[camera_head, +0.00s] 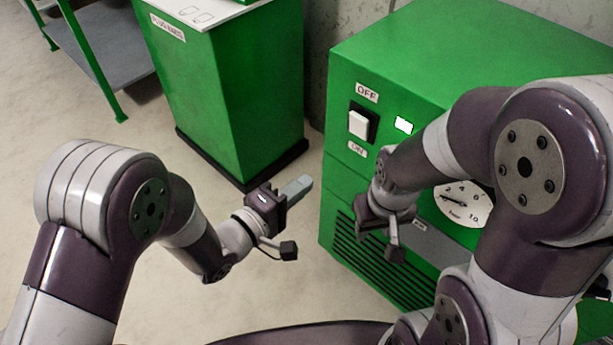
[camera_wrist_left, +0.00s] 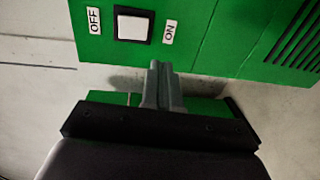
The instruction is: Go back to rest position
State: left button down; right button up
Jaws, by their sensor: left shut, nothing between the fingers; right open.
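My left gripper (camera_head: 297,188) is shut and empty, held over the floor between the two green units. Its closed grey fingers also show in the left wrist view (camera_wrist_left: 160,85), below the white switch. My right gripper (camera_head: 378,213) is in front of the green machine (camera_head: 345,85), near its gauge. It is open, though its fingers are hard to make out. The white rocker switch (camera_head: 359,124) sits between the OFF and ON labels on the machine's front, apart from both grippers. The switch also shows in the left wrist view (camera_wrist_left: 133,28).
The round gauge (camera_head: 463,204) is partly hidden by my right arm. A green cabinet (camera_head: 235,90) stands at the back, and a grey shelf on green legs (camera_head: 112,45) at the far left. The floor (camera_head: 90,120) at left is clear.

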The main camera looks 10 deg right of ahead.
dwell(0.4)
pick_arm(q)
jog(key=s+a+f+m+g+y, duration=0.1)
jog(key=a+f+m+g+y, duration=0.3)
jog(key=a+f+m+y, duration=0.45)
jog(key=s+a+r+g+y, duration=0.3)
jog(key=s+a+g+y, duration=0.25)
jog(key=s+a, duration=0.55)
jog(key=w+a+r+p, duration=0.1)
jog(key=a+r+p, duration=0.1)
jog(key=r+p, duration=1.1)
jog(key=w+a+r+p, duration=0.2)
jog(key=r+p, duration=1.2)
jog(key=r, duration=0.2)
jog(key=shift+w+a+n+h, duration=0.2)
jog(key=shift+w+n+h, duration=0.05)
jog(key=shift+n+h, duration=0.15)
